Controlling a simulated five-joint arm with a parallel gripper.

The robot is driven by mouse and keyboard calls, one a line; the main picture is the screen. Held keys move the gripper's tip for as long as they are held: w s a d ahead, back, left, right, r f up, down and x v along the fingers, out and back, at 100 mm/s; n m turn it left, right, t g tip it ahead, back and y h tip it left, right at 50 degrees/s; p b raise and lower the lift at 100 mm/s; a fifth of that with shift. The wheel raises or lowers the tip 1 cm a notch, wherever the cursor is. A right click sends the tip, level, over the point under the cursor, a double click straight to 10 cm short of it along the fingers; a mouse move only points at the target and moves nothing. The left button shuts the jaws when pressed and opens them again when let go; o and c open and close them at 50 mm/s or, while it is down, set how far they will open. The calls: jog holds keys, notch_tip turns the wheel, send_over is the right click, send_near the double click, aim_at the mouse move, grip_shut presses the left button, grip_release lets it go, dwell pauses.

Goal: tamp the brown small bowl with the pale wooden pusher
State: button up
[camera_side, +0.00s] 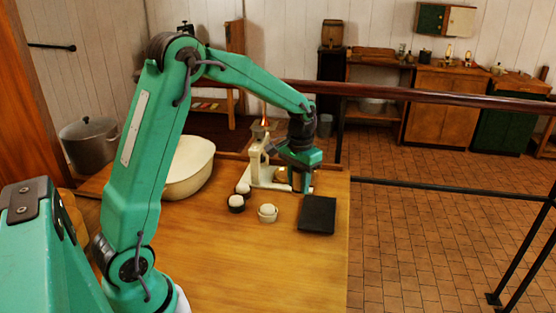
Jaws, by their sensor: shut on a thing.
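My gripper (300,182) points down near the far right part of the table, just in front of a white stand. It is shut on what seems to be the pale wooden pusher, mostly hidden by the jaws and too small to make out. Several small bowls stand left of my gripper: a cream one (267,216), a dark one (237,208) and another behind it (243,194). Each shows something whitish in or on it. I cannot tell which is the brown small bowl; none is clearly brown at this size.
The white stand (258,172), with a small flame at its top, is close to my gripper. A black flat square (317,215) lies right of the bowls. A large cream basin (190,172) stands at the left. The table's front (270,275) is clear.

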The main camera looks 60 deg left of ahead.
jog(key=shift+a, duration=0.15)
jog(key=s+a+n, duration=0.2)
jog(key=a+n, duration=0.2)
jog(key=a, duration=0.5)
jog(key=n, duration=0.5)
send_over(242, 185)
jog(key=shift+f, duration=0.3)
jog(key=shift+d+f, duration=0.1)
jog(key=shift+f, duration=0.1)
jog(key=shift+f, duration=2.4)
jog(key=shift+f, duration=1.1)
dwell(0.6)
notch_tip(242, 185, up, 7)
dwell(1.1)
